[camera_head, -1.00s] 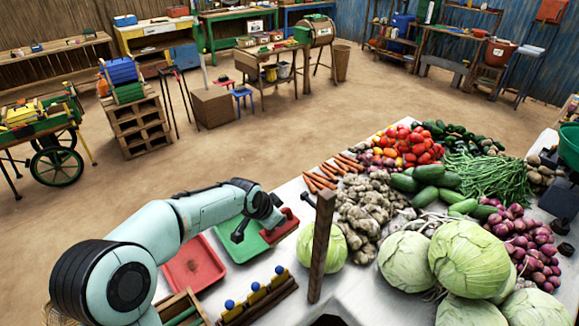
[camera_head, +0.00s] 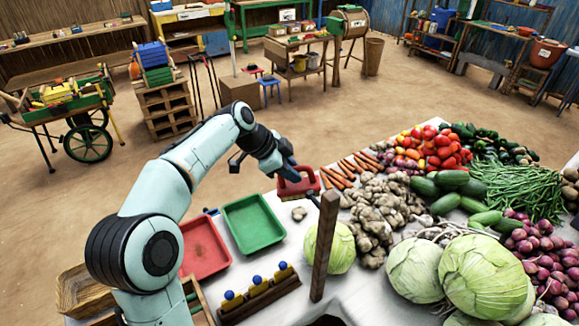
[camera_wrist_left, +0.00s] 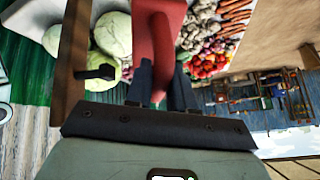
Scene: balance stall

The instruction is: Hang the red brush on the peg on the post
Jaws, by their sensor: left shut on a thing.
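The red brush (camera_head: 298,186) is held up in the air, just left of the top of the brown post (camera_head: 325,245) in the head view. My left gripper (camera_head: 286,172) is shut on it. In the left wrist view the red brush (camera_wrist_left: 156,35) sticks out from between the fingers of my left gripper (camera_wrist_left: 162,88). The post (camera_wrist_left: 73,60) stands to the left there, apart from the brush. A dark peg (camera_wrist_left: 95,73) juts from the post toward the gripper side. My right gripper is not in view.
A green tray (camera_head: 225,218) and a red tray (camera_head: 188,250) lie left of the post. A cabbage (camera_head: 340,250) sits close beside the post. More cabbages (camera_head: 460,250), ginger (camera_head: 385,200) and carrots (camera_head: 335,177) fill the table's right. Yellow blocks with blue knobs (camera_head: 257,284) stand in front.

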